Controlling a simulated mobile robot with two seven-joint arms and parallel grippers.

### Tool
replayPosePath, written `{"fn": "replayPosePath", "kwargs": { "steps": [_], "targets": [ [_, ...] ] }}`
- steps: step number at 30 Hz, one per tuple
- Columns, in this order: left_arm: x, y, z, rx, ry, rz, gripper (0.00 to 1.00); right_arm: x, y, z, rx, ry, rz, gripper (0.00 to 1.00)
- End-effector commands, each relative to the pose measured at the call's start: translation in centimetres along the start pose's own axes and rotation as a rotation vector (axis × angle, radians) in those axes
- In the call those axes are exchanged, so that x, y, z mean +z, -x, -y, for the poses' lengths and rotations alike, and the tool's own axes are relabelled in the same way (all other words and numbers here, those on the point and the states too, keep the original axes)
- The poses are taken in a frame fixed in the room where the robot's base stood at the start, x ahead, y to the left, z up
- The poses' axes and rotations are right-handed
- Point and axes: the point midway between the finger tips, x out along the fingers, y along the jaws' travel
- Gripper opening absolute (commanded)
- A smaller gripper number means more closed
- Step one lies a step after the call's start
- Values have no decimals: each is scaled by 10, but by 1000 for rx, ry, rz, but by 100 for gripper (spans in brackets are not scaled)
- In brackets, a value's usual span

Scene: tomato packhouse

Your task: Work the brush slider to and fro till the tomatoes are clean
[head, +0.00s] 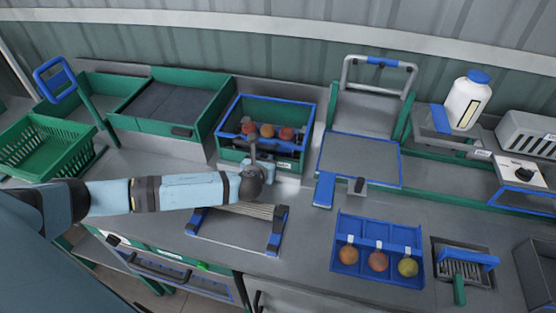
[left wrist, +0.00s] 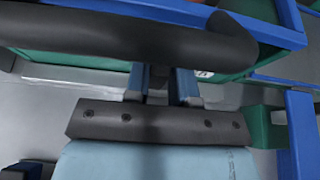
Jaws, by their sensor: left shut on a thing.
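The washing box (head: 222,150) is green with a blue rim and holds 3 reddish-orange tomatoes (head: 267,131) in a row. Dark brush parts lie beside them. My left gripper (head: 256,165) is at the front of this box, shut on the brush slider's upright grey handle (head: 253,150). The grip itself is small and partly hidden in the head view. In the left wrist view, my two blue-grey fingers (left wrist: 160,85) point at the box's green front wall. A dark rounded bar (left wrist: 130,35) crosses ahead of them and hides their tips. My right gripper is out of view.
A slatted rack with blue ends (head: 274,243) stands below my left forearm. A white bottle (head: 466,103) stands back right. Bare counter lies around the rack.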

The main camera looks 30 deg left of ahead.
Motion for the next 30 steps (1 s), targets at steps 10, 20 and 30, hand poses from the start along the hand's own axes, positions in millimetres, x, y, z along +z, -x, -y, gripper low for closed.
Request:
{"fn": "replayPosePath", "kwargs": {
  "steps": [10,20,30],
  "targets": [
    [1,1,-93,7,-5,-1,0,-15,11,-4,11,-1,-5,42],
    [1,0,-132,4,-2,1,0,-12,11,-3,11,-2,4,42],
    [0,0,-135,3,-1,1,0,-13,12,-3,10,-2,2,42]
  ]
}}
